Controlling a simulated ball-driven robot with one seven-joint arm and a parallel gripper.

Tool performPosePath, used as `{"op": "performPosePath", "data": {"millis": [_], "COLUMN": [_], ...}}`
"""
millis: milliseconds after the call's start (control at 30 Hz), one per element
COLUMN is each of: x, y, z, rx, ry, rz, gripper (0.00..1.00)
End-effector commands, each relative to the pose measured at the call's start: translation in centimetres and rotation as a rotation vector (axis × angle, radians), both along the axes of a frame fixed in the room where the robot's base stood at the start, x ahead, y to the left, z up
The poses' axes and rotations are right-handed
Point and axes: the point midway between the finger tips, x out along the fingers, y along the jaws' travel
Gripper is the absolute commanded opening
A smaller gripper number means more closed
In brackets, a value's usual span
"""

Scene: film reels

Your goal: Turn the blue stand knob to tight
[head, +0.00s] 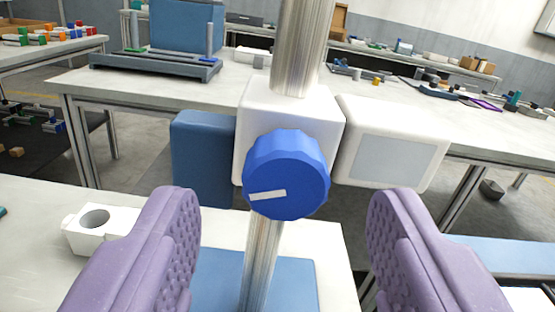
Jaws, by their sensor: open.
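The blue knob (300,165) is on the front of a white block (325,105) clamped around an upright metal post (301,45). Its white pointer mark runs from near the middle toward the left, tilted slightly down. No tight or loose label shows. My gripper (284,215) is open, with one purple padded finger on each side, low to the left and right of the knob. Neither finger touches the knob in this view, and nothing is between the fingers but the knob and post behind.
A blue box (203,158) sits left of the block and a white box with a grey panel (390,147) sits right of it. A white part with a round hole (95,226) lies on the near table at left. Other tables stand behind.

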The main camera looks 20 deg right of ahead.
Motion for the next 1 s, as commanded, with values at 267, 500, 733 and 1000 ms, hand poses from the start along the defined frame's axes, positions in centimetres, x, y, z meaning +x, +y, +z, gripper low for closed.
{"op": "performPosePath", "data": {"millis": [267,500,733,1000], "x": [2.5,2.6,2.6,2.6], "y": [-0.7,-0.7,-0.7,-0.7], "z": [0.0,0.1,0.1,0.0], "rx": [0.0,-0.001,-0.001,0.025], "ry": [0.0,0.0,0.0,-0.008], "rz": [0.0,0.0,0.0,0.0], "gripper": [0.61,0.56,0.05,0.05]}}
